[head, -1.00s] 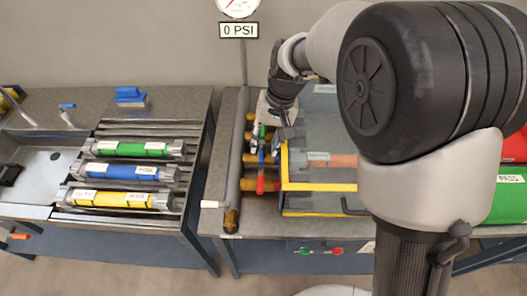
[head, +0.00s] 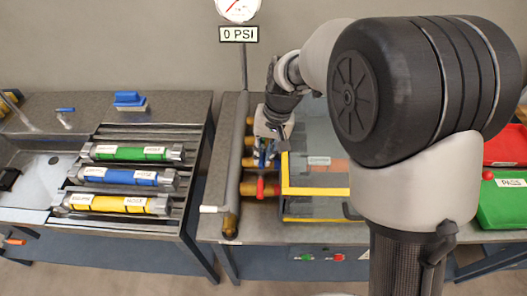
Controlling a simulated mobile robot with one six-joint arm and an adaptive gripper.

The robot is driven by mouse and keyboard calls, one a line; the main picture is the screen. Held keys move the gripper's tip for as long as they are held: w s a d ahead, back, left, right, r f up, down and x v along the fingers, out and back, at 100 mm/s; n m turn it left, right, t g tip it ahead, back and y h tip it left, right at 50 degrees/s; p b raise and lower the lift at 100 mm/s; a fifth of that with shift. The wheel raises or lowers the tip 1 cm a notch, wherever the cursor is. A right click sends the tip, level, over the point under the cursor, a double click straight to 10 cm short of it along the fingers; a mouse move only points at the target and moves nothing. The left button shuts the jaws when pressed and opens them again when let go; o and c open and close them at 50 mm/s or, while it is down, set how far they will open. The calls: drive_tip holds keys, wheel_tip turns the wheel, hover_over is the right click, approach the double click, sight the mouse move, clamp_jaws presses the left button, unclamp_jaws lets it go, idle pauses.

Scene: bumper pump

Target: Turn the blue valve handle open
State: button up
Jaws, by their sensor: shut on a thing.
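The blue valve handle (head: 262,162) is on the brass valve row at the left end of the bench by the grey pipe. It is mostly covered, and its angle is hard to tell. My gripper (head: 265,152) reaches down from above and is shut on the blue handle. The red valve handle (head: 262,188) is just in front, apart from the gripper. The green handle is hidden behind my gripper.
A clear box with a yellow frame (head: 315,191) stands close to the right of the valves. A gauge sign (head: 239,34) reads 0 PSI. Green, blue and yellow cylinders (head: 119,177) lie on the left bench. Red and green trays (head: 503,200) are at right.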

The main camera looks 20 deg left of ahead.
clamp_jaws()
